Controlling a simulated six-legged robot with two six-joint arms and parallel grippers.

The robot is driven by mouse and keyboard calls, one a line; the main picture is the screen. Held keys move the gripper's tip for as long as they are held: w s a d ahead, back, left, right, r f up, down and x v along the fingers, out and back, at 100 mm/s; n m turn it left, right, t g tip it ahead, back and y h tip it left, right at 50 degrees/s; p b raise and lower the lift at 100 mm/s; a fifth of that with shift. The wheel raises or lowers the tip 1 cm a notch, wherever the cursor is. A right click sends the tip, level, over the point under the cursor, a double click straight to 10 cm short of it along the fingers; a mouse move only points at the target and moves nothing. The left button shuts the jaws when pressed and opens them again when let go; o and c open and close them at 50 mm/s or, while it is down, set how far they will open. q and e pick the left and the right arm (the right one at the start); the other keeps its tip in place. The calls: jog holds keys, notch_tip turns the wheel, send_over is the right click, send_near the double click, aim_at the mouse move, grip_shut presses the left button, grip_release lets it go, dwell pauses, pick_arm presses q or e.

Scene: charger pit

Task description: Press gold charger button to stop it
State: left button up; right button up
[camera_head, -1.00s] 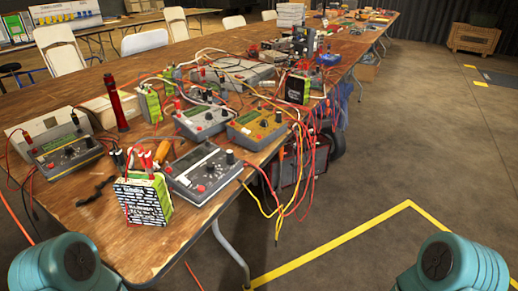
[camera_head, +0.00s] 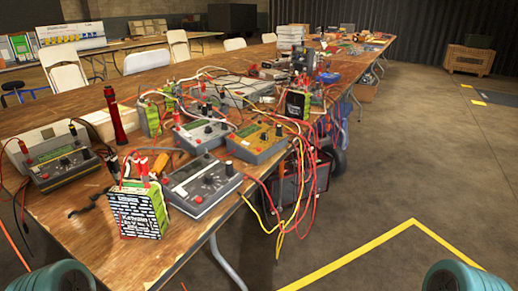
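The gold charger (camera_head: 258,139) sits near the right edge of the long wooden table, among several chargers. It has an orange-gold top panel with a dark knob at its right and wires plugged in; its button is too small to make out. A grey-white charger (camera_head: 203,182) stands in front of it, and a grey charger (camera_head: 202,133) with a green screen to its left. Parts of my two arms show at the bottom left and bottom right corners. Neither gripper is in view, and nothing of mine touches the table's things.
A battery pack (camera_head: 138,211) stands upright at the near table (camera_head: 118,255) edge. Red and yellow wires (camera_head: 283,215) hang over the right edge. The floor (camera_head: 425,150) at right is open.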

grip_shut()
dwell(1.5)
